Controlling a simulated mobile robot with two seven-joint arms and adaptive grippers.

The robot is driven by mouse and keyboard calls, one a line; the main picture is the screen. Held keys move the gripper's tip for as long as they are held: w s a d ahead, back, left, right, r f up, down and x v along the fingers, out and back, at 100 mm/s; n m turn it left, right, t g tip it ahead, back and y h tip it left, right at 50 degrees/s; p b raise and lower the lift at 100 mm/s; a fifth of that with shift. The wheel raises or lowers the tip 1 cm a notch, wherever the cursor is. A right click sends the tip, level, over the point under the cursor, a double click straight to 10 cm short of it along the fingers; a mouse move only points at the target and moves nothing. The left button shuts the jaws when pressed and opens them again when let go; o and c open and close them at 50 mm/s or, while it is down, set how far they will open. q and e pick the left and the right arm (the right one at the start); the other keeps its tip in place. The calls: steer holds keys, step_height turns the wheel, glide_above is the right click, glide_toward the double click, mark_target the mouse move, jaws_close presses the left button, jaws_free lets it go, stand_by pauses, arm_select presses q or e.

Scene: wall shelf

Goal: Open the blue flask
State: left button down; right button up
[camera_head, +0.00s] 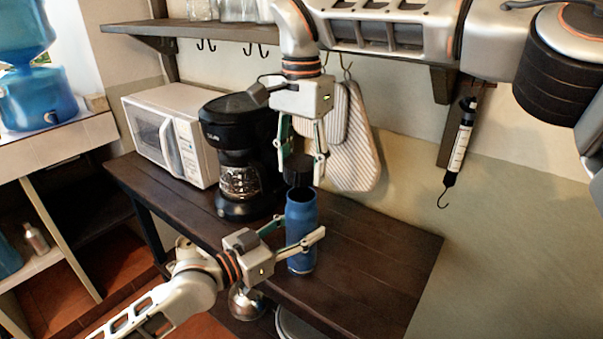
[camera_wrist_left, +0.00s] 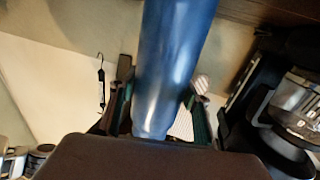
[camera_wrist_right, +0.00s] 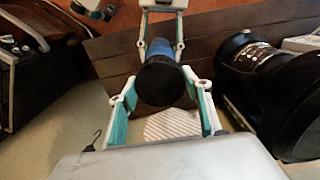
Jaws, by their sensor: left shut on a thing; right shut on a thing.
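The blue flask (camera_head: 301,240) stands upright near the middle of the dark table in the head view. My left gripper (camera_head: 300,236) is shut around its body from the side. The flask also fills the upper middle of the left wrist view (camera_wrist_left: 175,65). My right gripper (camera_head: 301,168) points down from above and is shut on the black lid (camera_head: 298,172). The lid is right over the flask's mouth, seemingly with a dark rim below it; whether they touch is hard to tell. In the right wrist view the lid (camera_wrist_right: 160,82) hides most of the flask (camera_wrist_right: 161,47).
A black coffee maker (camera_head: 238,150) stands close to the left of the flask, with a white microwave (camera_head: 170,130) further left. The table (camera_head: 385,255) is clear on the right.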

arm_select(q)
steer(key=c, duration=1)
jaws_free()
steer(key=shift+o, duration=0.2)
